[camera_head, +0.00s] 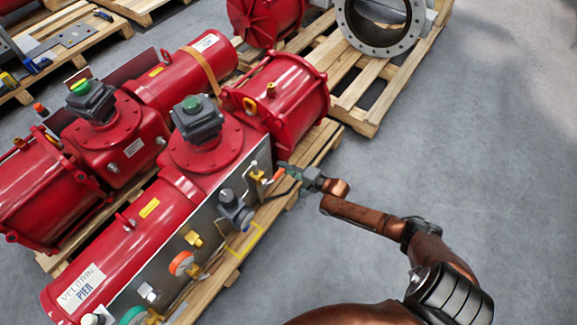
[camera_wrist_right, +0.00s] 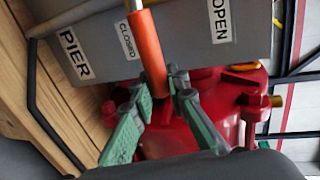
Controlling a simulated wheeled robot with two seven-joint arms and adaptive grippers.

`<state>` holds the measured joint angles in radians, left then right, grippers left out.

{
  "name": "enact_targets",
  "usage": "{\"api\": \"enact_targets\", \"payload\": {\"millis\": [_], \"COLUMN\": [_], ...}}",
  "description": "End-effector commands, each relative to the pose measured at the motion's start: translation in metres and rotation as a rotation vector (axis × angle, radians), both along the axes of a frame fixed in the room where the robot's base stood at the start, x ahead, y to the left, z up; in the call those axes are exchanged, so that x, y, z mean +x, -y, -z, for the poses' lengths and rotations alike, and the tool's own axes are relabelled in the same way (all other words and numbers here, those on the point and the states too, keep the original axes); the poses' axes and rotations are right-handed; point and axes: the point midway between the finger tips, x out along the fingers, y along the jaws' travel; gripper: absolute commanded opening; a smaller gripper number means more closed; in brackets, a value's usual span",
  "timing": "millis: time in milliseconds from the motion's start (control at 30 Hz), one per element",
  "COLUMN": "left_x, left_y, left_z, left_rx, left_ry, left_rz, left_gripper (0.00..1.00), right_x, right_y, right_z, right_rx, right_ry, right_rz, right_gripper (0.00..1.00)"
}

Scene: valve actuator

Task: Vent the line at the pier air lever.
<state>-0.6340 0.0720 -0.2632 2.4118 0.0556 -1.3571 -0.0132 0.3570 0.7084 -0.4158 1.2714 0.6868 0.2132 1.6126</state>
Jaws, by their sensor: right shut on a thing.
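The pier actuator (camera_head: 150,215) is a red cylinder unit labelled PIER, lying on a pallet with a grey panel (camera_head: 210,215) along its side. The air lever has an orange handle (camera_wrist_right: 148,50); it also shows in the head view (camera_head: 279,174) at the panel's far end. In the right wrist view the handle lies just beside the CLOSED label (camera_wrist_right: 127,40), with the OPEN label (camera_wrist_right: 220,20) farther right. My right gripper (camera_wrist_right: 163,88) is shut on the handle's end, its green fingers on either side. My left gripper is not in view.
A second red actuator (camera_head: 40,195) lies to the left of the pier one. The panel also carries a dark regulator (camera_head: 236,210) and an orange-faced gauge (camera_head: 182,263). A large flanged ring (camera_head: 352,40) stands on a pallet behind. Grey floor (camera_head: 480,130) is clear at right.

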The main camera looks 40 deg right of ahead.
Motion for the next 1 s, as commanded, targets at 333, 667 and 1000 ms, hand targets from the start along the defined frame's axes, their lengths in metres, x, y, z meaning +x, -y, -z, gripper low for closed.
{"api": "enact_targets", "payload": {"millis": [333, 667, 1000], "left_x": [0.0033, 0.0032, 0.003], "left_y": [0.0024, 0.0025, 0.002], "left_z": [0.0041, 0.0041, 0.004], "left_rx": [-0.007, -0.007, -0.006], "left_ry": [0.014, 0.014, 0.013], "left_rz": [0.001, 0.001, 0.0], "left_gripper": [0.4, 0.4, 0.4], "right_x": [-0.0001, 0.0002, 0.0012], "right_y": [-0.0025, -0.0029, -0.0035], "right_z": [0.0048, 0.0046, 0.0023], "right_rx": [0.012, 0.012, 0.01], "right_ry": [-0.011, -0.01, -0.006], "right_rz": [-0.002, -0.002, -0.004], "right_gripper": [0.0, 0.26, 0.33]}}
